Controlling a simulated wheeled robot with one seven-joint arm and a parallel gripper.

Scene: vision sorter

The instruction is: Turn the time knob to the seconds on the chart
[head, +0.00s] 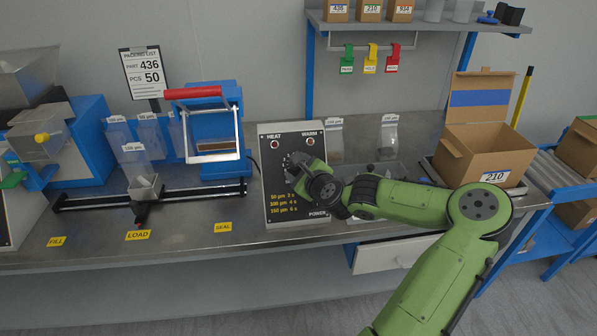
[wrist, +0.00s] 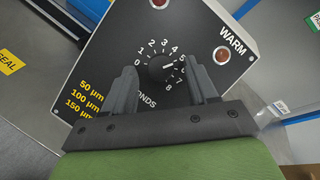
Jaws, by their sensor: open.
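The black time knob (wrist: 160,69) sits on a dark panel inside a white dial numbered 0 to 8. Its white mark points right, around 5 or 6; I cannot tell exactly. My gripper (wrist: 161,82) is open, with one finger on each side of the knob; contact cannot be told. In the head view my gripper (head: 296,169) is at the control box (head: 275,207) and hides most of the dial. The yellow chart (head: 284,204) below lists 50 µm 3 s, 100 µm 4 s and a last line with 6 s. In the wrist view the chart's seconds (wrist: 86,98) are hidden.
HEAT (head: 275,144) and WARM (head: 310,141) lamps top the box. A blue sealer (head: 215,125) with a red handle stands left. A packing list (head: 144,73) reads part 436, 50 pieces. Labelled bags (head: 134,160) hang left. An open carton (head: 480,155) stands right.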

